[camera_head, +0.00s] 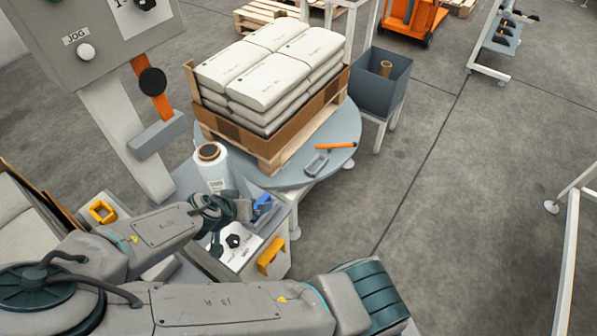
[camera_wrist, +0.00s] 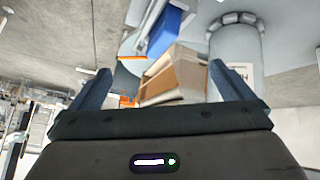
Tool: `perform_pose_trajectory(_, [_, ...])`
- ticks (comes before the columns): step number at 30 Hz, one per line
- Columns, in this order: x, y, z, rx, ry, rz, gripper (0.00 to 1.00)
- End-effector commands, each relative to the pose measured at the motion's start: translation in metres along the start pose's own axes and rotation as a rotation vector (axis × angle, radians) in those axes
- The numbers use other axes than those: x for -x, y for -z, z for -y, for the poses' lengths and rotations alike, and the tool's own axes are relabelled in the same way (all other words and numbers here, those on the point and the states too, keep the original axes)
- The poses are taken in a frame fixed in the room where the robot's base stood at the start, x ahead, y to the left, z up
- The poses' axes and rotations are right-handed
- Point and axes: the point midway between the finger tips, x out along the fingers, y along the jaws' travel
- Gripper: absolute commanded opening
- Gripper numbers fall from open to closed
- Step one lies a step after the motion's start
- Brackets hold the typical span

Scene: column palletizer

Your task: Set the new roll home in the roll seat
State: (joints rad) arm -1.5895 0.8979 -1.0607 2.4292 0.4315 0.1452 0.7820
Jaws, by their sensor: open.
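The white film roll (camera_head: 213,172) with a brown core stands upright beside the round turntable in the head view. In the wrist view it is the pale cylinder (camera_wrist: 237,58) at the upper right, with a grey ring at its upper end in the picture. My gripper (camera_head: 237,208) is in front of the roll, low and slightly right of it. In the wrist view my gripper (camera_wrist: 160,68) has its fingers spread with nothing between them. The roll is outside the fingers. The roll's lower part and any seat beneath it are hidden by my gripper in the head view.
Stacked bags (camera_head: 270,68) sit in a cardboard-sided pallet on the turntable (camera_head: 335,155). A blue part (camera_head: 262,206) is right of my gripper. A grey bin (camera_head: 380,90) holds a brown core (camera_head: 385,68).

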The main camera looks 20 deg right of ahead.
Motion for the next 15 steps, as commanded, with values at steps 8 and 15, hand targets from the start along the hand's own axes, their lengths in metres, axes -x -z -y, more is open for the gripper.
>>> perform_pose_trajectory(8, [0.004,-0.030,-0.030,0.044,0.019,0.399,1.00])
perform_pose_trajectory(15, [0.038,-0.021,-0.046,0.097,0.160,0.607,1.00])
